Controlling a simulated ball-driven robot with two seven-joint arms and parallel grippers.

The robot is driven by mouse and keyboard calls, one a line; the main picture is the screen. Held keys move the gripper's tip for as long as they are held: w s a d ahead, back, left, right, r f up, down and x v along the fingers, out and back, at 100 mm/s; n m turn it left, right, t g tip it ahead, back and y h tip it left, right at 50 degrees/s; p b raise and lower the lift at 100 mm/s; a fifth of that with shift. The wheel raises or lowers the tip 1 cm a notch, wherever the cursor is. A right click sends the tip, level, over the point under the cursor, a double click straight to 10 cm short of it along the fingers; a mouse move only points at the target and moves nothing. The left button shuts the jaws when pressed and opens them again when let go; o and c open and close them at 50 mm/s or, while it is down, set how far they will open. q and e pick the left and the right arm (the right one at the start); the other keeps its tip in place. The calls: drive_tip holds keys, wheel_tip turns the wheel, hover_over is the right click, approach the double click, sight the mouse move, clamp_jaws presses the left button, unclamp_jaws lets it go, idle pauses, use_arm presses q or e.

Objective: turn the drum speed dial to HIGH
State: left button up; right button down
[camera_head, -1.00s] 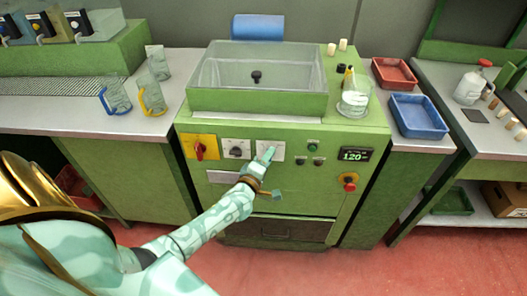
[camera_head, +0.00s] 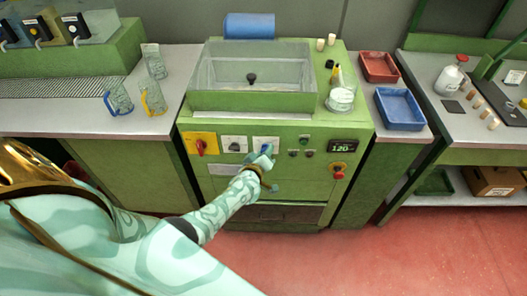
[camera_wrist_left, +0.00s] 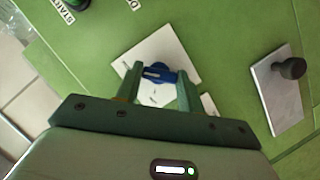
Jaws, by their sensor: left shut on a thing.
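The drum speed dial seems to be the blue knob on a white plate (camera_wrist_left: 152,60) on the green machine's front panel. The blue knob (camera_wrist_left: 158,73) shows between the fingertips in the left wrist view, its pointer turned toward the left of that picture. My left gripper (camera_wrist_left: 157,84) is shut on it. In the head view the left gripper (camera_head: 265,157) reaches the panel from below and partly covers the dial's white plate (camera_head: 265,143). The plate's lettering is too small or hidden to read. My right gripper is not in view.
A black knob (camera_head: 234,147) sits beside the dial, and a red switch on a yellow plate (camera_head: 201,144) is further left. Small buttons (camera_head: 306,138), a display reading 120 (camera_head: 342,147) and a red emergency button (camera_head: 338,171) are to the right.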

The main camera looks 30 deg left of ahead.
use_arm(q)
drive_tip(key=shift+f, duration=0.15)
drive_tip(key=o, duration=1)
drive_tip(key=p+v, duration=0.6)
drive_tip(key=v, duration=1)
drive_tip(key=shift+d, duration=0.15)
drive_tip(key=shift+s, duration=0.15)
